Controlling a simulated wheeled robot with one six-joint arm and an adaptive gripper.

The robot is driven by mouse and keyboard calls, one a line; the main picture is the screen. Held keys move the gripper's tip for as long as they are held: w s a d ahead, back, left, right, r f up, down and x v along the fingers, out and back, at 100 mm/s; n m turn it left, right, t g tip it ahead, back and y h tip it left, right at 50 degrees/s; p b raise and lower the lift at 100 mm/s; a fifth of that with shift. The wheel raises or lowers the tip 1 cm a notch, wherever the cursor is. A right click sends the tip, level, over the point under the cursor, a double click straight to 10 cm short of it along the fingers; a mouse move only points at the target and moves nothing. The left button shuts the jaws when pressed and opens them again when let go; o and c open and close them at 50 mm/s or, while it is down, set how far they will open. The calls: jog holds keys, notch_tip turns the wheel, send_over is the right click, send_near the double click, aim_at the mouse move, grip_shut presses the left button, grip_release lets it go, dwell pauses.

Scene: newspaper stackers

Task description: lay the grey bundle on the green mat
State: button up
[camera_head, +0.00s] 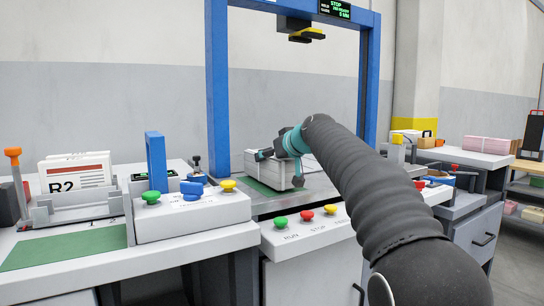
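A light grey bundle (262,168) sits under the blue frame, on or just above a green surface (268,190) on the metal bed. Whether the fingers touch or clamp the bundle cannot be told. A larger green mat (65,246) lies bare on the left table's front.
The blue frame (217,90) stands around the bed, with a yellow-black unit overhead. Button consoles (190,213) and (308,228) line the front. An R2 card (75,172) stands in a rack at left. A pink bundle (487,145) lies on the right bench.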

jog(key=shift+f+b, duration=0.35)
jog(key=shift+b, duration=0.2)
dwell(0.5)
jog(key=o, duration=1.9)
jog(key=shift+f, duration=0.3)
jog(key=v, duration=1.1)
jog(key=s+d+f+m+g+h+p, duration=0.1)
jog(key=s+d+f+m+h, duration=0.1)
jog(key=s+d+f, duration=0.3)
jog(key=s+d+f+m+g+h+p, duration=0.2)
jog(key=s+d+f, duration=0.3)
jog(key=s+f, duration=0.8)
jog(key=s+d+f+m+g+h+p, duration=0.1)
jog(key=s+d+f, duration=0.5)
jog(key=s, duration=1.5)
notch_tip(320, 180, down, 4)
jog(key=shift+r+m+g+h, duration=0.1)
jog(key=shift+m+g+h, duration=0.65)
jog(key=shift+h, duration=0.35)
